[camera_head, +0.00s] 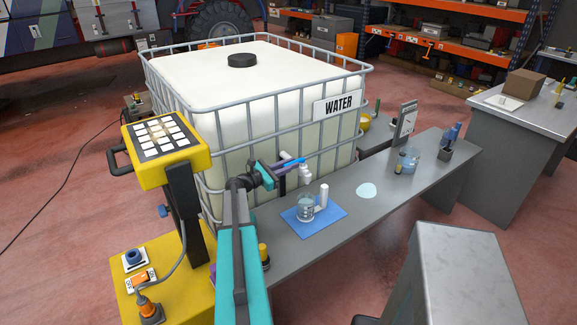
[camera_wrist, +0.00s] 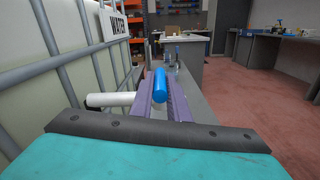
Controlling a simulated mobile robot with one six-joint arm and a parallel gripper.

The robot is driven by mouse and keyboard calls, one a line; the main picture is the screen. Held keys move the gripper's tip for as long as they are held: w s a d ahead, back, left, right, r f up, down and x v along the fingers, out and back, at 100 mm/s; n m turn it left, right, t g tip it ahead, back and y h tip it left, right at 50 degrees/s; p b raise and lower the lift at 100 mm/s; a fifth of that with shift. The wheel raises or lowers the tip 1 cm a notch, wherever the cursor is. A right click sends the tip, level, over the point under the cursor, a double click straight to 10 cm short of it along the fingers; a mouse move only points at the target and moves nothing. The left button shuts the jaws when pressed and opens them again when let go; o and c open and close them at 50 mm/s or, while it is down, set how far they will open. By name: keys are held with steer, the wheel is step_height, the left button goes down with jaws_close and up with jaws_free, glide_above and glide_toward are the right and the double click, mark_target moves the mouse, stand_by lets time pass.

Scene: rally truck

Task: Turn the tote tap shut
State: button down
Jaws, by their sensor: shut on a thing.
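The white water tote (camera_head: 270,75) stands in its grey wire cage with a WATER sign. Its white tap (camera_head: 306,173) sticks out low on the near right side, above the bench. The white tap pipe also shows in the wrist view (camera_wrist: 110,99), coming in from the left. The blue tap handle (camera_head: 291,161) lies between the purple fingers of my gripper (camera_head: 284,167). In the wrist view, the blue handle (camera_wrist: 160,86) points away from me, crosswise to the pipe, and my gripper (camera_wrist: 161,98) is shut on it. The handle's base is hidden by the fingers.
A clear jug (camera_head: 305,207) stands on a blue mat (camera_head: 325,223) below the tap, beside a white upright piece. A pale puddle (camera_head: 366,190) lies on the grey bench (camera_head: 345,208). A yellow stand with a keypad (camera_head: 160,138) is at left.

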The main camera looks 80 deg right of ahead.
steer(key=shift+a+f, duration=0.1)
steer(key=c, duration=1.7)
jaws_free()
steer(key=shift+w, duration=0.1)
steer(key=shift+b+v, duration=1.3)
steer(key=shift+v, duration=2.4)
